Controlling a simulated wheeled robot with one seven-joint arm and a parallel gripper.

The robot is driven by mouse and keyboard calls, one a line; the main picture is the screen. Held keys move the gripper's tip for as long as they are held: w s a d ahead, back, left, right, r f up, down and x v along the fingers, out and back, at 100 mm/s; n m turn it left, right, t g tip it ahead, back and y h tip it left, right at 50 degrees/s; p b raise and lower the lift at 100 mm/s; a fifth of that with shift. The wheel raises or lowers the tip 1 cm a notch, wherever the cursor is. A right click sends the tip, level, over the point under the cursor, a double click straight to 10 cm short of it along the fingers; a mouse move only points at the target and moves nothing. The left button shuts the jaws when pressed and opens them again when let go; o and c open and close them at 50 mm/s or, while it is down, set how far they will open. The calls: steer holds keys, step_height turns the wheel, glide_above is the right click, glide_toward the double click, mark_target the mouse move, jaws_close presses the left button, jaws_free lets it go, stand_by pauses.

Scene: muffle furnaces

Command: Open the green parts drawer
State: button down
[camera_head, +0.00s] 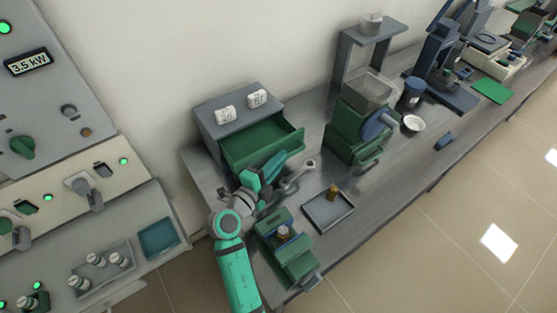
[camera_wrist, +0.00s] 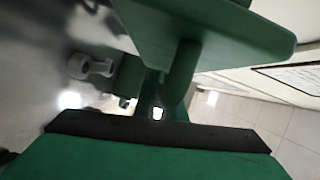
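The green parts drawer (camera_head: 262,140) sits in a grey cabinet (camera_head: 208,122) at the back left of the bench. It stands out from the cabinet, and its open top shows. My gripper (camera_head: 265,177) is low in front of the drawer's front face, close to it. Its fingertips are small and partly hidden in the head view, so contact with the handle is unclear. In the wrist view, a green panel (camera_wrist: 205,30) with a short green post fills the top. A dark-edged green shape covers the bottom, and the fingers cannot be made out clearly.
Two white labelled blocks lie on the cabinet top. A green machine (camera_head: 352,130) stands to the right of the drawer. A shallow grey tray (camera_head: 345,218) and a green vice-like device (camera_head: 300,262) are near my arm. Furnace panels stand at the left.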

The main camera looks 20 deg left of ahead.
steer(key=shift+s+d, duration=0.6)
steer(key=shift+d, duration=0.1)
steer(key=c, duration=1.8)
jaws_free()
steer(key=v, duration=1.1)
